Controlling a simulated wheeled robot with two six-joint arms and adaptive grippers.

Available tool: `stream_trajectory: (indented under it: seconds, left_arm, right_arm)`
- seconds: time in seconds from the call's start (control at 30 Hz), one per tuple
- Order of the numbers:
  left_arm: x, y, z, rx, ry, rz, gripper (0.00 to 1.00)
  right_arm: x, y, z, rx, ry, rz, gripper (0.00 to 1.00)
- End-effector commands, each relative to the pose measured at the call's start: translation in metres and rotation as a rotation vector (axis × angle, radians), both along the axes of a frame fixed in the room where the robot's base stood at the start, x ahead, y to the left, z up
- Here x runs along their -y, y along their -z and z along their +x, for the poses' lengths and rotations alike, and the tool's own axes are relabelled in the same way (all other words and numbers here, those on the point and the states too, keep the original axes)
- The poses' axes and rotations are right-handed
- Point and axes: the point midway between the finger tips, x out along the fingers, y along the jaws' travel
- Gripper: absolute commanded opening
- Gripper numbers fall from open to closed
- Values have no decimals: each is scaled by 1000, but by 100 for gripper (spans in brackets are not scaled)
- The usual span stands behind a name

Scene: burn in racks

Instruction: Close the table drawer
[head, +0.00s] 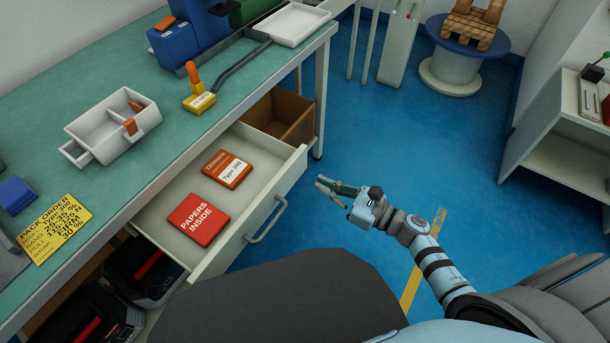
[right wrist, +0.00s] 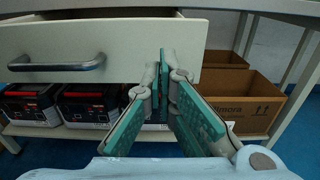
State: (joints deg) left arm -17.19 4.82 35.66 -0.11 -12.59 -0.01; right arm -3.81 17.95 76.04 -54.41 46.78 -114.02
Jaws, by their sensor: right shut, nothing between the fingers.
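The table drawer (head: 262,190) is pulled out from under the green-topped table (head: 240,100). A red "Papers inside" packet (head: 198,219) and an orange-red "Type 300" box (head: 227,169) lie in it. Its grey bar handle (head: 267,222) is on the front panel; it also shows in the right wrist view (right wrist: 57,65). My right gripper (head: 325,187) is shut and empty, in front of the drawer's right end and apart from the handle. In the right wrist view its fingertips (right wrist: 166,65) point at the drawer front (right wrist: 120,45), right of the handle; contact cannot be told. My left gripper is out of view.
On the table are a white tray (head: 90,125), a yellow pack-order card (head: 55,228) and a blue machine (head: 180,42). Cardboard boxes (right wrist: 243,101) and black-red cases (right wrist: 88,102) sit on the lower shelf. Blue floor (head: 350,135) beyond my right gripper is clear.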

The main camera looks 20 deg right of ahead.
Motion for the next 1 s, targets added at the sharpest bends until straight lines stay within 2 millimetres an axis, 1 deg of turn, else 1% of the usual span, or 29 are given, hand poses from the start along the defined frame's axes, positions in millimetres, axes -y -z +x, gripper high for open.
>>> stream_trajectory:
  seconds: [0.03,0.13,0.3,0.47,0.87,1.0]
  left_arm:
    - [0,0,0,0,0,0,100]
    - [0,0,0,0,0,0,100]
    - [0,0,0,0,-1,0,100]
    - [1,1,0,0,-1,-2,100]
    - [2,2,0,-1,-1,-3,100]
    - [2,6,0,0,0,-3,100]
  right_arm:
    - [-7,-1,9,1,2,3,0]
    - [-19,-1,24,0,2,4,0]
    - [-34,0,41,-1,1,3,0]
    - [-38,1,46,-3,1,2,0]
    - [-38,1,47,-2,5,2,0]
    - [-37,2,53,-2,20,2,0]
